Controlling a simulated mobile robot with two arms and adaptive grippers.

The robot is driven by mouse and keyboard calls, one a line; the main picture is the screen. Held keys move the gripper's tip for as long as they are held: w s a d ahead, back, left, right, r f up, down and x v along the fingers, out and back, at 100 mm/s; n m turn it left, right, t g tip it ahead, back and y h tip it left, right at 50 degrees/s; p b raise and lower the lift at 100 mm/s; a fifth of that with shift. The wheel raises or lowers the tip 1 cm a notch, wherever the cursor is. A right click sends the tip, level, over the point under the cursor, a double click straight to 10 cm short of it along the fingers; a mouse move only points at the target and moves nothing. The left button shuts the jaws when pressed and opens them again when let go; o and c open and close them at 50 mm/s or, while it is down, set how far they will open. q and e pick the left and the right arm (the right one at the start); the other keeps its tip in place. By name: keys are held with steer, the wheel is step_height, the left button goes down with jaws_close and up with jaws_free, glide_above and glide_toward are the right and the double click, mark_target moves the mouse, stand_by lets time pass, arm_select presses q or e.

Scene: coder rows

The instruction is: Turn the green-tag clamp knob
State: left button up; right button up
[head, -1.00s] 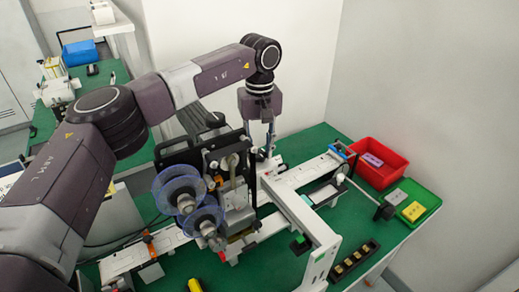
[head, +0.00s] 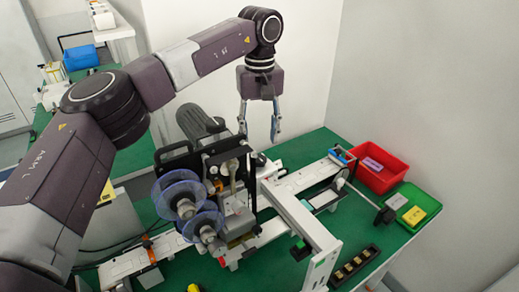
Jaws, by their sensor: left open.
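The coder machine (head: 228,178) stands on the green bench. A white bracket (head: 300,220) at its front right carries a small green mark (head: 320,263). A dark knob with green on it (head: 300,250) sits on the inner side of this bracket. I cannot tell for sure that it is the green-tag clamp knob. My left gripper (head: 259,125) points down, open and empty, above and behind the machine. It is well apart from the dark knob. My right gripper is not in view.
A red bin (head: 400,182) and a green tray (head: 431,198) stand at the right. A black holder (head: 355,267) lies at the front right. Blue reels (head: 180,197) stick out at the machine's left. Bare bench shows in front of the machine.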

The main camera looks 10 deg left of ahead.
mark_target(260, 159)
arm_select(q)
steer(key=shift+r, duration=2.8)
steer(key=shift+r, duration=0.1)
